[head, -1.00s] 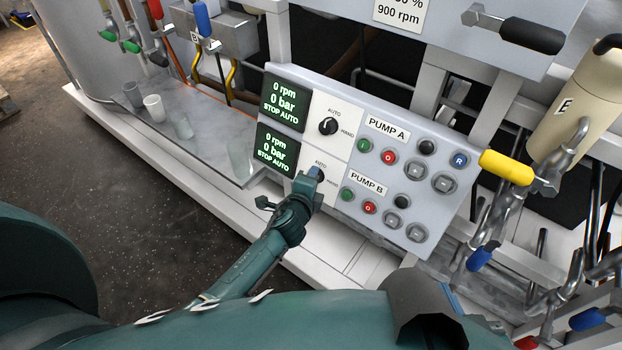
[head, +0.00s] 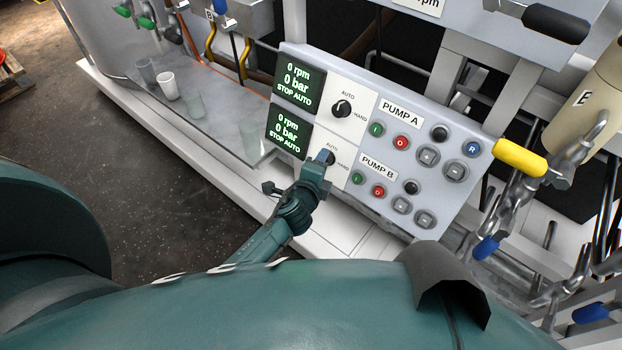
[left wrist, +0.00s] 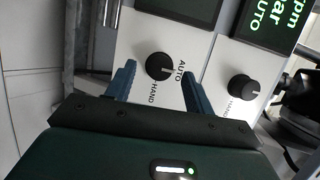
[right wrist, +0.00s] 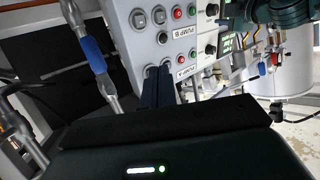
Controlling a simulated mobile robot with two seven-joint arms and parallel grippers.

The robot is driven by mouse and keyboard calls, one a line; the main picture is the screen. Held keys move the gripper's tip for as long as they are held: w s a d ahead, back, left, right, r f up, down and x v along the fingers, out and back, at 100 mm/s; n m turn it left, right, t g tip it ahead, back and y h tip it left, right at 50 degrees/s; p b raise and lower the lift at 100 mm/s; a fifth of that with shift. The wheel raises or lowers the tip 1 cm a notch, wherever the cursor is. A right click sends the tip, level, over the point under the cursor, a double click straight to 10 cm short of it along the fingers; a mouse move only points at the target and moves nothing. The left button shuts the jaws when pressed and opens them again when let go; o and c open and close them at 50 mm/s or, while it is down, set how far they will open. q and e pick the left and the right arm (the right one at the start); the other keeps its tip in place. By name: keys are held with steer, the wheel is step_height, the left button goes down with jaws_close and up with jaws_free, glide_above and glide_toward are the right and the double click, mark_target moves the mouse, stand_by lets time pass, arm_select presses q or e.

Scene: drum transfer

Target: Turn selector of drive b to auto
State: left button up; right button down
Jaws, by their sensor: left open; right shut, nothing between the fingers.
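The PUMP B selector is a black round knob (left wrist: 159,66) on a white plate with AUTO and HAND labels. In the left wrist view, it sits between the two blue fingers of my open left gripper (left wrist: 158,70), with small gaps visible. A pale mark on the knob seems to face AUTO. In the head view, my left gripper (head: 325,158) is at this selector and largely hides it. The PUMP B display (head: 288,133) reads 0 rpm, 0 bar, STOP AUTO. My right gripper (right wrist: 158,88) is shut and empty, in front of the panel's button side.
The PUMP A selector (head: 342,109) is just above, beside its display (head: 299,83). Buttons (head: 378,191) fill the panel's right. A yellow-handled valve (head: 520,158) and blue-handled valves (head: 486,247) stand at right. Cups (head: 167,86) stand on the ledge at left.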

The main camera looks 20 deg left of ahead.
arm_select(q)
steer(key=p+v, duration=0.1)
steer(key=v, duration=1)
arm_select(e)
steer(key=shift+w+a+f+g, duration=0.3)
steer(key=shift+w+a+f, duration=0.1)
steer(key=shift+a, duration=0.1)
arm_select(q)
steer(key=shift+d, duration=0.1)
arm_select(e)
steer(key=shift+r, duration=0.15)
